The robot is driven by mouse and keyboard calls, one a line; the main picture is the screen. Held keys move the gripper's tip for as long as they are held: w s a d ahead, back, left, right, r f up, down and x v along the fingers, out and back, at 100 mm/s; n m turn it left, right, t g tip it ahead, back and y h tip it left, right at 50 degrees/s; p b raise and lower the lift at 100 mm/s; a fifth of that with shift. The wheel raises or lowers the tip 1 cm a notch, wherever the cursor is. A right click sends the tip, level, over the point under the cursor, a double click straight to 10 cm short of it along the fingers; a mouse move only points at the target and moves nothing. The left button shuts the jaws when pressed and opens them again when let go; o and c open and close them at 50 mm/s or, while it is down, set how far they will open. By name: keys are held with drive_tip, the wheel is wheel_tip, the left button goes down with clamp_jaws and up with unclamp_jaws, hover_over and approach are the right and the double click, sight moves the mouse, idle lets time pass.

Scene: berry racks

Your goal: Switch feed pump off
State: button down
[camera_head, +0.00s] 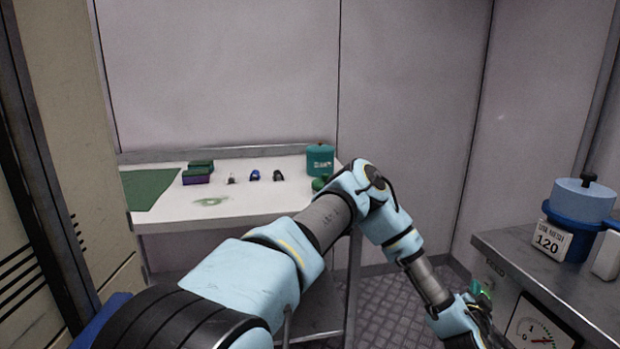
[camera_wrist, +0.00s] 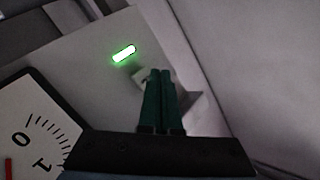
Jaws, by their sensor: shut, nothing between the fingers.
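My gripper (camera_wrist: 160,74) shows in the wrist view with its two green fingers shut together and nothing between them. Just beyond the fingertips is a small pale part (camera_wrist: 140,77) on the panel, perhaps the pump switch; the fingers partly hide it, and I cannot tell its position or whether they touch it. A green lamp (camera_wrist: 124,53) glows beside it. In the head view, the lamp's green glow (camera_head: 484,292) shows at the bench front, at lower right by my gripper (camera_head: 486,312).
A dial (camera_head: 538,334) with a red needle is on the bench front; it also shows in the wrist view (camera_wrist: 35,125). A white table (camera_head: 225,217) with small items stands at the back.

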drive_tip(key=shift+d, duration=0.15)
drive_tip(key=shift+w+d, duration=0.1)
drive_tip(key=shift+d, duration=0.2)
drive_tip(key=shift+w+d, duration=0.1)
drive_tip(key=shift+d, duration=0.4)
idle(0.8)
drive_tip(key=shift+a, duration=0.2)
drive_tip(key=shift+s+a+p, duration=0.2)
drive_tip(key=shift+a+p, duration=0.3)
drive_tip(key=shift+a, duration=0.25)
drive_tip(key=shift+a, duration=0.1)
drive_tip(key=shift+s+a+p, duration=0.2)
drive_tip(key=shift+a+p, duration=0.2)
drive_tip(key=shift+a, duration=0.55)
drive_tip(key=shift+s+a+p, duration=0.15)
drive_tip(key=shift+a+p, duration=0.2)
drive_tip(key=shift+a, duration=0.6)
drive_tip(key=shift+s+a+p, duration=0.2)
drive_tip(key=shift+a+p, duration=0.2)
drive_tip(key=shift+a, duration=0.55)
